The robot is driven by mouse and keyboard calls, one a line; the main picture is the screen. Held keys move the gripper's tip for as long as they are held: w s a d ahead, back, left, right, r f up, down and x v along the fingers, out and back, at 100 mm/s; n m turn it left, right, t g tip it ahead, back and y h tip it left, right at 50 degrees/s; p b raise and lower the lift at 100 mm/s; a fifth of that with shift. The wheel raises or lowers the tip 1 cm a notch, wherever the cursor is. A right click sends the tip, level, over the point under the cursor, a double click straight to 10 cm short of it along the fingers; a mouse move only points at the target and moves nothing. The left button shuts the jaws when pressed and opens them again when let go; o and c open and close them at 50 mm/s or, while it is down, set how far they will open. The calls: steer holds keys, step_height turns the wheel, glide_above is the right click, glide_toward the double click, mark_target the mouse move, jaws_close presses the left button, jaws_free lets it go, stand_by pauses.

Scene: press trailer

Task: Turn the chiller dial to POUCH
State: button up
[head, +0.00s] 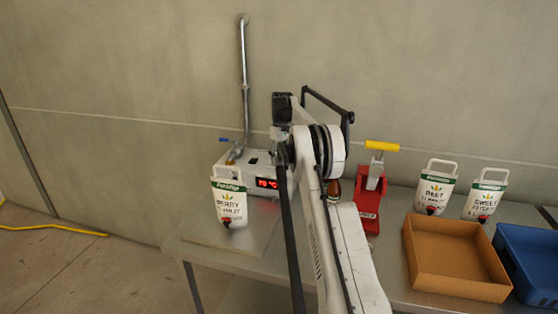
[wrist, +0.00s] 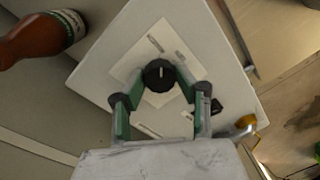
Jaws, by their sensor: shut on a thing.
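The chiller (head: 242,174) is a white box on the metal table, with a lit red display (head: 267,183) on its front. Its black round dial (wrist: 160,75) sits on a pale label plate in the wrist view, and a white pointer line on the dial points toward the top of that picture. Small marks (wrist: 155,43) stand beyond the dial; they are too small to read. My gripper (wrist: 158,82) has its green-padded fingers closed on either side of the dial, gripping it. In the head view my arm hides the dial and most of the gripper.
A white pouch (head: 229,203) stands before the chiller. A brown bottle (wrist: 40,38) is near the chiller in the wrist view. A red press with a yellow handle (head: 382,145), two more pouches (head: 435,187), a cardboard tray (head: 452,285) and a blue crate (head: 530,265) stand to the right.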

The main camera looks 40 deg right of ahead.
mark_target(280, 158)
steer(key=shift+n, duration=0.4)
steer(key=o, duration=1.2)
steer(key=shift+c, duration=0.2)
steer(key=shift+r, duration=0.1)
steer(key=shift+d+r, duration=0.15)
steer(key=shift+r, duration=1.7)
steer(key=shift+d+r, duration=0.1)
steer(key=shift+r, duration=1.7)
